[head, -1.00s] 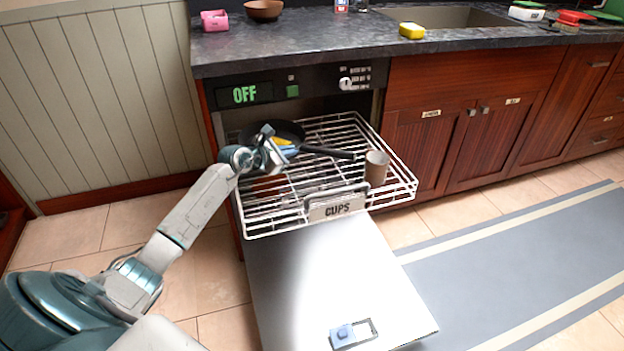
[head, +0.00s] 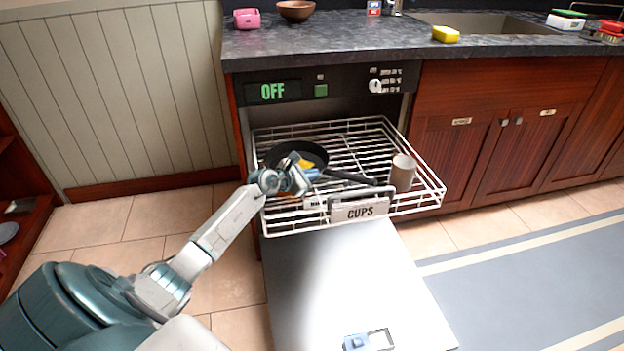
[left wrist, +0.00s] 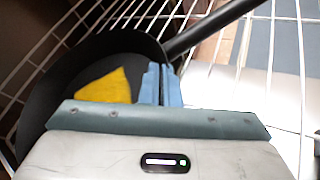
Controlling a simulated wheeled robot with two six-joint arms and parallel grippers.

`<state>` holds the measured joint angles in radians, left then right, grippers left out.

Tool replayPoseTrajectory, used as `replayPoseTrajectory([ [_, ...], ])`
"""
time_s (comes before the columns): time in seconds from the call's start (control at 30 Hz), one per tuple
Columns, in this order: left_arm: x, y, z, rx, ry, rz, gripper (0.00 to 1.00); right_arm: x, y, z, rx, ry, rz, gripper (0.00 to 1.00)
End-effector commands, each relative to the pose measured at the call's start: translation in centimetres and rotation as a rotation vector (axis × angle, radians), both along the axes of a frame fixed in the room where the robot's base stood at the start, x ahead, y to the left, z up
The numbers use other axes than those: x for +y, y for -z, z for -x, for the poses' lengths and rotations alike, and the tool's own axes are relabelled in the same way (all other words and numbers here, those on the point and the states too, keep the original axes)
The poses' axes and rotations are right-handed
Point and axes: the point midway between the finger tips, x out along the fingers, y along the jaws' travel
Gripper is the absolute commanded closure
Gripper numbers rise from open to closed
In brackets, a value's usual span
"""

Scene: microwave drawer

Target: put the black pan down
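The black pan (head: 312,152) is over the left part of the pulled-out white wire rack (head: 425,178), its handle (head: 348,177) pointing right. I cannot tell whether it rests on the wires. A yellow piece (head: 307,164) shows in the pan. My left gripper (head: 313,174) is at the pan's near side. In the left wrist view its blue fingers (left wrist: 161,80) are close together at the rim of the pan (left wrist: 95,55), near where the handle (left wrist: 210,28) starts. The fingers appear closed on that rim; their tips are partly hidden. My right gripper is not in view.
A "CUPS" sign (head: 360,210) hangs on the rack's front. The lowered dishwasher door (head: 350,280) lies below. The counter (head: 330,42) is above, with a bowl (head: 296,11) and yellow sponge (head: 446,34).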

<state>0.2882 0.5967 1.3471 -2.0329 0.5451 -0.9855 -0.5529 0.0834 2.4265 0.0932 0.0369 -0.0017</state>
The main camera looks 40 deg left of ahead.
Motion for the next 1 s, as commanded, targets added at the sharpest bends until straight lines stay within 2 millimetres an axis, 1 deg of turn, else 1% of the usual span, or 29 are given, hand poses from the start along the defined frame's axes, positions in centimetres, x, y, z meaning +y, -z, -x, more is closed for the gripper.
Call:
replayPoseTrajectory([
  [0.13,0.0,0.7,-0.1,-0.006,-0.001,0.001,1.00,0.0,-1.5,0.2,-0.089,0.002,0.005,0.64],
  [0.37,0.0,0.8,-0.1,-0.006,0.000,0.000,1.00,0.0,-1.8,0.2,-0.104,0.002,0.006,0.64],
  [0.47,0.0,1.0,0.0,-0.001,0.000,0.001,0.84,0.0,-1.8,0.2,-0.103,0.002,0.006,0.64],
  [0.5,0.0,1.0,0.0,-0.001,0.000,0.001,0.76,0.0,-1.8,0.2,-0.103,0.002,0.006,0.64],
  [0.87,0.1,0.9,0.3,0.000,-0.001,0.000,0.76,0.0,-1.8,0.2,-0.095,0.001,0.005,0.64],
  [0.9,0.1,0.8,0.5,0.000,-0.001,-0.001,0.76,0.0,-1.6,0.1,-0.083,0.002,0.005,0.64],
  [1.0,0.3,0.4,1.4,0.001,-0.001,-0.003,0.76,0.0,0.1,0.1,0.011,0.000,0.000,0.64],
])
